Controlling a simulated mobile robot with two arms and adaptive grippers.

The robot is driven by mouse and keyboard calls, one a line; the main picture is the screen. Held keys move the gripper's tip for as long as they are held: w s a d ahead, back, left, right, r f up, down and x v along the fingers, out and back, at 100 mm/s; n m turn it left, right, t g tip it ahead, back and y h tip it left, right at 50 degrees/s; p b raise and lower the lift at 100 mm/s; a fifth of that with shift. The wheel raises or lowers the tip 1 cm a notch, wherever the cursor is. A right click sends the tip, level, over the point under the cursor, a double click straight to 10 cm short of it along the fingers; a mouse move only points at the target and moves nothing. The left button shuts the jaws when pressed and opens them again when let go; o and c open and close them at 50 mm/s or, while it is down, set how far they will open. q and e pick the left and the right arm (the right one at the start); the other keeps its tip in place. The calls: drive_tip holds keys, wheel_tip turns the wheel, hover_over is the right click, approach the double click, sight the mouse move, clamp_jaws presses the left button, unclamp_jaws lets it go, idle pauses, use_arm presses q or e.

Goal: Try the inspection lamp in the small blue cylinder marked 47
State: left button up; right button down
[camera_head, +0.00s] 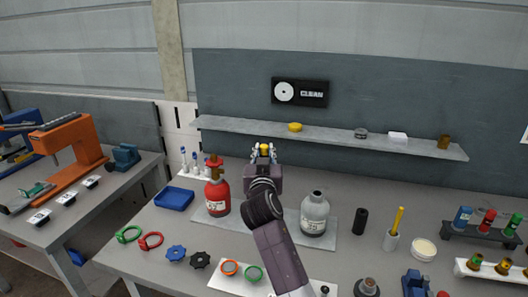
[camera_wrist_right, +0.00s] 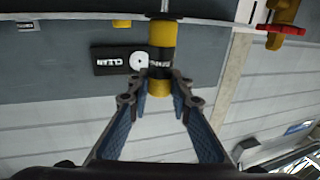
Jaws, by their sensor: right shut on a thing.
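My right gripper (camera_head: 264,155) is raised above the back of the bench, between the red cylinder and the grey cylinder. It is shut on a yellow and black lamp-like tool (camera_wrist_right: 161,58), which has a thin metal rod at one end; in the head view only its small yellow part (camera_head: 265,148) shows. A small blue cylinder (camera_head: 463,216) stands in a dark rack at the far right, well away from the gripper; its marking is too small to read. My left gripper is not in view.
A red cylinder (camera_head: 217,197) and a grey cylinder (camera_head: 314,214) stand on plates either side of my right arm. A shelf (camera_head: 330,134) runs behind. The dark rack (camera_head: 480,234) also holds red and green cylinders.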

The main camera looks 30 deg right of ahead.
drive_tip(key=shift+f+b, duration=0.55)
drive_tip(key=shift+f, duration=0.15)
drive_tip(key=shift+r, duration=0.15)
idle(0.5)
drive_tip(key=shift+r+p, duration=4)
drive_tip(key=shift+r, duration=0.9)
